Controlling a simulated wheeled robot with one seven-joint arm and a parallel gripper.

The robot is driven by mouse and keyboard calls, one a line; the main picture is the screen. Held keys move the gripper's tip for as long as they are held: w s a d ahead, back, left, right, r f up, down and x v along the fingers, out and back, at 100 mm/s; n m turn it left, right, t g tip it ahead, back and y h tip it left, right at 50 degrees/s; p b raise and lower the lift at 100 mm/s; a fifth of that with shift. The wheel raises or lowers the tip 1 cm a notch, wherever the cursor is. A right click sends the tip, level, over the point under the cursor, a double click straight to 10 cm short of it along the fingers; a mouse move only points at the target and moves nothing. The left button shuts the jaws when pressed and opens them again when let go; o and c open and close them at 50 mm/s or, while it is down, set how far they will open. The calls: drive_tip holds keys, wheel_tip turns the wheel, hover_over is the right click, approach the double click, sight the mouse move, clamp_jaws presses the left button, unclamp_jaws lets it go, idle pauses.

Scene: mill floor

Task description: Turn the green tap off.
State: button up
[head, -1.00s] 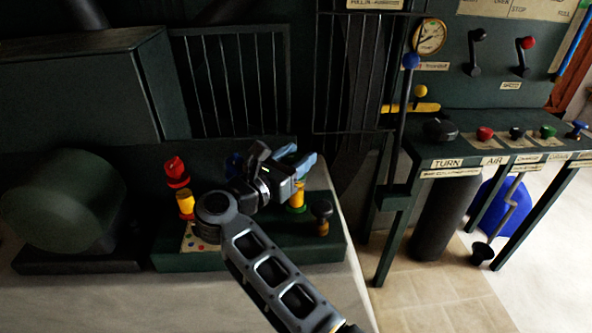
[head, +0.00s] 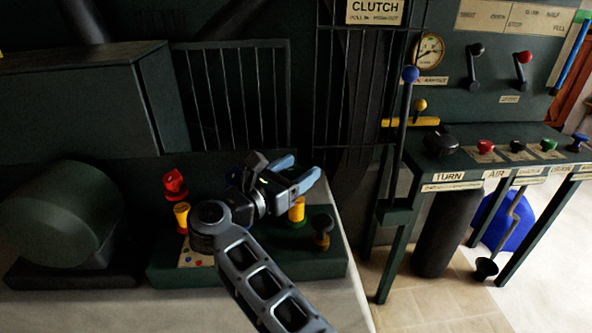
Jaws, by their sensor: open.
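A dark green block (head: 165,265) stands on the pale surface at the left, with several taps on it. A yellow tap body (head: 297,210) with a little green at its foot stands on the block's right part. Its top is hidden by my gripper, so I cannot see its handle or how it is turned. My gripper (head: 303,168) has blue fingertips spread apart, open and pointing up and right. From this view it lies over the top of that yellow body. I cannot tell whether it touches the body.
A red-topped tap (head: 174,184), a yellow part (head: 182,216) and a dark knob (head: 322,226) are close by on the block. An upright rod with a blue ball (head: 410,74) stands right. A control bench (head: 470,167) carries several coloured knobs.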

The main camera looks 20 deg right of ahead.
drive_tip(key=b+v, duration=0.1)
drive_tip(key=v, duration=0.6)
drive_tip(key=shift+s+a, duration=0.2)
drive_tip(key=shift+a, duration=0.15)
drive_tip(key=shift+a, duration=0.1)
